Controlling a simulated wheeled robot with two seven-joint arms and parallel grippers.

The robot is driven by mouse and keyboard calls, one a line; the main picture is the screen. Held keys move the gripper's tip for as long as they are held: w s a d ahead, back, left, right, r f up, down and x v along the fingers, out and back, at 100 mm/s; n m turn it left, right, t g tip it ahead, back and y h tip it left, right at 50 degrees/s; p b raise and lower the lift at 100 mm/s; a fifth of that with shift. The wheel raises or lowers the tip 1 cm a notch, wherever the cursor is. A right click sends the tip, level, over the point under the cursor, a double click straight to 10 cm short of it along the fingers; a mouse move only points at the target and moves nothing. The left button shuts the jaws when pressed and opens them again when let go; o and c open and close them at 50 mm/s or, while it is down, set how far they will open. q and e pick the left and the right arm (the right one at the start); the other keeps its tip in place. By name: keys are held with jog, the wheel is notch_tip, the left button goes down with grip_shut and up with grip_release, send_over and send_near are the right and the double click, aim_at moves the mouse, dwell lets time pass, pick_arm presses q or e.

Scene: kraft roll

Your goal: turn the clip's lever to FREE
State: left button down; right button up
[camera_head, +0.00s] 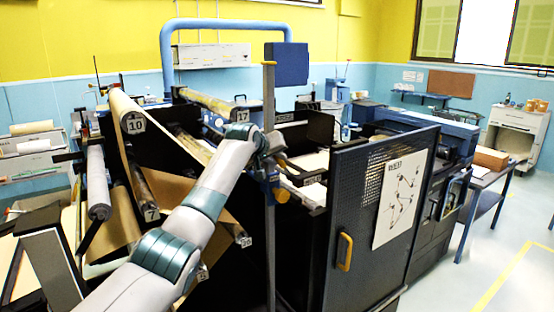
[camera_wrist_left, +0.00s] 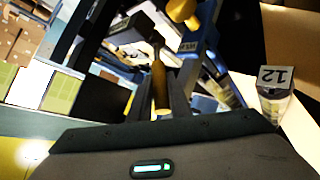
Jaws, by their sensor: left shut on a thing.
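The clip (camera_head: 272,182) is a blue fitting on the upright grey post in the middle of the head view, with an orange knob (camera_head: 282,196) low on it. In the left wrist view the blue clip body (camera_wrist_left: 190,48) carries a partly readable label, and a yellow knob (camera_wrist_left: 182,10) shows at the top. The lever, with a yellow-brown grip (camera_wrist_left: 160,86), runs down to my gripper's dark front edge. My left gripper (camera_head: 272,148) is at the post just above the clip, shut on the lever; its fingertips are mostly hidden. The lever's setting cannot be read. My right gripper is out of view.
Paper rolls with number tags, such as roll 10 (camera_head: 124,108), stand left of the post. A dark cabinet door (camera_head: 345,215) with a yellow handle (camera_head: 345,252) stands to the right. A blue box (camera_head: 287,63) tops the frame. Open floor lies far right.

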pick_arm(q)
jog(key=c, duration=1.6)
grip_release()
jog(key=shift+c, duration=0.2)
jog(key=shift+s, duration=0.15)
jog(key=shift+b+v, duration=0.75)
jog(key=shift+v, duration=0.1)
jog(key=b+v, duration=0.7)
jog(key=v, duration=0.8)
jog(key=shift+r+b, duration=0.25)
jog(key=shift+b, duration=0.05)
jog(key=shift+s+a, duration=0.1)
jog(key=shift+a, duration=0.05)
